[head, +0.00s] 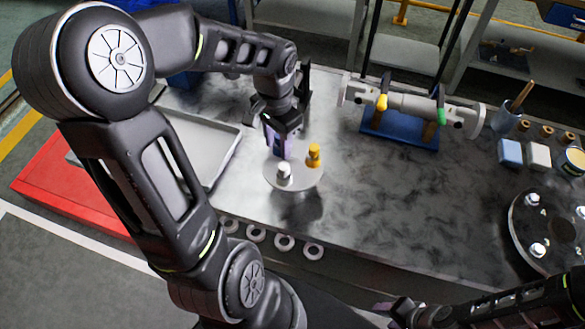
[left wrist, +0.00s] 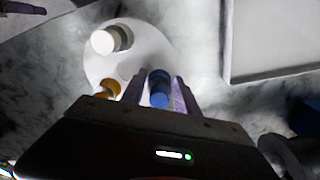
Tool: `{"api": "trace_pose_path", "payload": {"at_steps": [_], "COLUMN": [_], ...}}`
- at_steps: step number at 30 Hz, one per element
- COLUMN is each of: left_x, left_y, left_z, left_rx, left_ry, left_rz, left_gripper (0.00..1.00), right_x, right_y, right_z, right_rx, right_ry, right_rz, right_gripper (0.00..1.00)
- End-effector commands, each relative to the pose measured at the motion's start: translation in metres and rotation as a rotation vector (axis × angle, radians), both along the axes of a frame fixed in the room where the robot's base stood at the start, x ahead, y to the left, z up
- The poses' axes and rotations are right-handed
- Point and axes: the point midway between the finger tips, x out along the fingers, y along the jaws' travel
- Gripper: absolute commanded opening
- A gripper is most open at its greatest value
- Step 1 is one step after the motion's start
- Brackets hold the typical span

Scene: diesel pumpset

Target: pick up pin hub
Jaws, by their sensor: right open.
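The pin hub (head: 300,181) is a pale round disc with upright pins, over the steel bench top. A white pin (head: 284,174) and a yellow pin (head: 313,155) stand on it. In the left wrist view the hub (left wrist: 150,48) shows with its white pin (left wrist: 106,41), yellow pin (left wrist: 108,86) and a blue pin (left wrist: 159,88). My left gripper (head: 281,150) is at the hub's far side, its fingers on either side of the blue pin. I cannot tell whether they press on it. My right gripper (head: 388,306) is open at the bottom edge, away from the hub.
A grey tray (head: 217,133) lies to the left. A pipe assembly on a blue stand (head: 400,130) is at the back. A dark flange with bolts (head: 540,228), small blocks (head: 511,152) and a cup (head: 505,118) are at the right. Several rings (head: 285,242) line the front edge. The bench centre is clear.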

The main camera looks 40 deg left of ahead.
Motion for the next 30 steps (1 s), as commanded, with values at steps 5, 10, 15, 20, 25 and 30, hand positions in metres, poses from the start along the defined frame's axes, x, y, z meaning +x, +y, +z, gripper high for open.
{"api": "trace_pose_path", "payload": {"at_steps": [5,10,15,20,25,30], "left_x": [0.0,0.0,0.0,0.0,-0.0001,-0.0001], "left_y": [0.0,0.0,0.0,0.0,0.0,0.0], "left_z": [0.0,0.0,0.0,0.0,0.0,0.0], "left_rx": [0.0,0.0,0.0,0.0,0.0,0.0], "left_ry": [0.0,0.0,0.0,0.0,0.0,0.0], "left_rz": [0.0,0.0,0.0,0.0,0.0,0.0], "left_gripper": [0.21,0.07,0.0,0.0,0.0,0.0], "right_x": [0.0001,0.0001,0.0001,0.0,0.0,0.0], "right_y": [0.0,0.0,0.0,0.0,0.0,0.0], "right_z": [0.0,0.0,0.0,0.0,0.0,0.0], "right_rx": [0.0,0.0,0.0,0.0,0.0,0.0], "right_ry": [0.0,0.0,0.0,0.0,0.0,0.0], "right_rz": [0.0,0.0,0.0,0.0,0.0,0.0], "right_gripper": [0.46,0.46,0.46,0.46,0.46,0.46]}}
